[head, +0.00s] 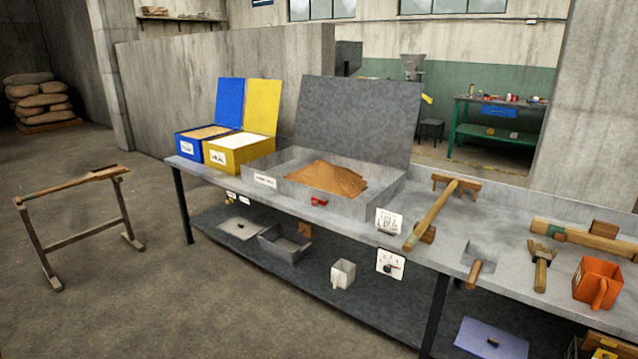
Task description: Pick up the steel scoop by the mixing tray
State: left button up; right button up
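The mixing tray appears to be the grey metal tray (383,200) with a heap of brown grain (330,178) and a raised grey lid behind it. A grey, flat-bladed tool (482,250) with a short wooden handle (474,273) lies on the bench to the right of the tray, its handle toward the front edge. It looks like the steel scoop, but its grey blends with the bench top. A small red item (319,201) sits at the tray's front side; I cannot tell what it is. Neither of my grippers is in view.
A wooden mallet or rake-like tool (436,212) lies between tray and scoop. A brush (541,265), an orange jug (597,282) and a wooden roller (577,237) are to the right. Blue (193,147) and yellow (236,160) bins stand left. A wooden trestle (80,238) stands on open floor.

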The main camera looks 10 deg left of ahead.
aim_at(478, 262)
jog(key=i+l, duration=0.15)
jog(key=i, duration=0.4)
jog(key=i+l+z, duration=0.1)
jog(key=i, duration=0.5)
